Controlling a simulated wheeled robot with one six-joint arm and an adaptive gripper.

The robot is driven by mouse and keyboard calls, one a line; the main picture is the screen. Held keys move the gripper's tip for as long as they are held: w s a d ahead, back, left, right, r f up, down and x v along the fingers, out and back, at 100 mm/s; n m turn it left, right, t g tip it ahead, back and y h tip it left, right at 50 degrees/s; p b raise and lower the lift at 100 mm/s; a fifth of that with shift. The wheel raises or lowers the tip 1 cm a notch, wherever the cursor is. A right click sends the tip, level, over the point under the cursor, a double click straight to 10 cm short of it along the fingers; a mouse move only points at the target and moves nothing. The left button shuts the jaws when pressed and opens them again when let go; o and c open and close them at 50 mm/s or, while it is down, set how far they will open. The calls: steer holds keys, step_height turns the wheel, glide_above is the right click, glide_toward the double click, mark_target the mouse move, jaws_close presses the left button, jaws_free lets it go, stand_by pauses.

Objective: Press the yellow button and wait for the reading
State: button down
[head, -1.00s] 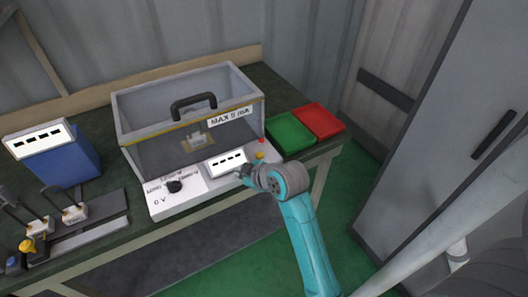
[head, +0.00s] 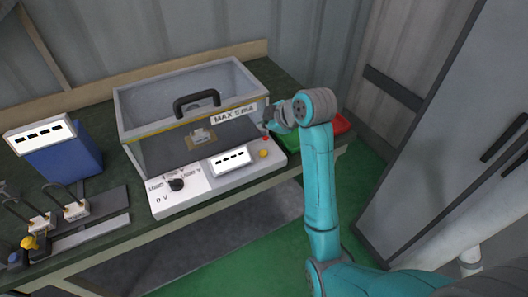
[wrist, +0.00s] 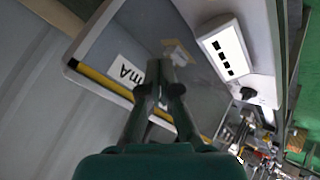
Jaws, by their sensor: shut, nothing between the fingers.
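The yellow button (head: 263,153) sits on the white front panel (head: 200,190) of the test box, right of its display (head: 230,160), which shows dashes. A small red button or lamp (head: 265,138) is just behind it. My gripper (head: 268,119) is by the box's right front corner, behind the yellow button in the picture and apart from it. In the wrist view my gripper (wrist: 160,72) is shut and empty in front of the clear box cover. The display (wrist: 222,48) also shows there; I cannot make out the yellow button.
The clear box (head: 190,110) has a black handle and a "MAX 5 mA" label. A black knob (head: 176,185) is on the panel. A blue meter (head: 62,160) stands left. Green (head: 290,142) and red (head: 340,125) trays lie right, partly behind my arm. A grey cabinet (head: 430,150) stands far right.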

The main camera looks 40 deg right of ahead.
mark_target(264, 154)
steer(key=shift+f, duration=0.1)
steer(key=shift+f, duration=4.3)
steer(key=shift+f, duration=0.1)
steer(key=shift+f, duration=0.3)
steer(key=shift+f, duration=0.5)
steer(key=shift+r, duration=0.9)
steer(key=shift+r, duration=2.5)
